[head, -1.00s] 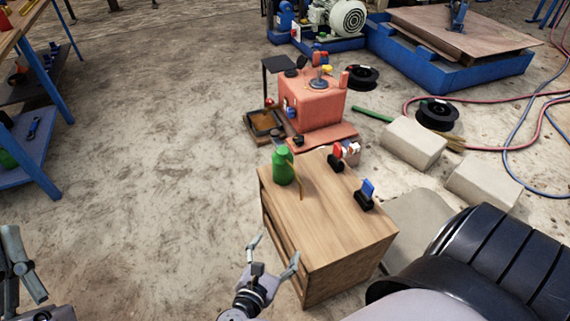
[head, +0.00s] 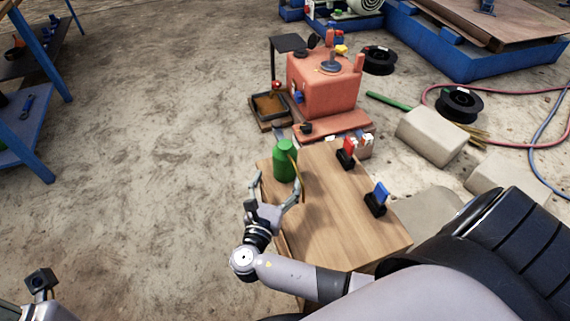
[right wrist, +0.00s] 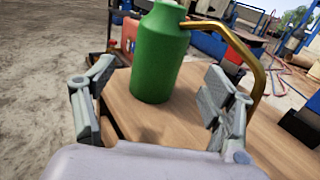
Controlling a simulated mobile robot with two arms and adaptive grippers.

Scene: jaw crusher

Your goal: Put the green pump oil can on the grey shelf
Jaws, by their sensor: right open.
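The green pump oil can (head: 285,162) stands upright near the far left corner of a wooden cabinet top (head: 340,215). Its thin brass spout (head: 298,178) points to the right. My right gripper (head: 273,190) is open at the cabinet's left edge, just short of the can. In the right wrist view the can (right wrist: 159,55) stands ahead, between and beyond the two open fingers (right wrist: 158,98), and nothing is gripped. Part of my left arm (head: 40,290) shows at the lower left; its fingers cannot be made out. No grey shelf can be picked out with certainty.
A red clip-like item (head: 346,153) and a blue one (head: 377,198) stand on the cabinet's right side. An orange-red machine (head: 325,88) stands behind the cabinet. A blue-framed rack (head: 30,120) is at the left. The floor between is clear.

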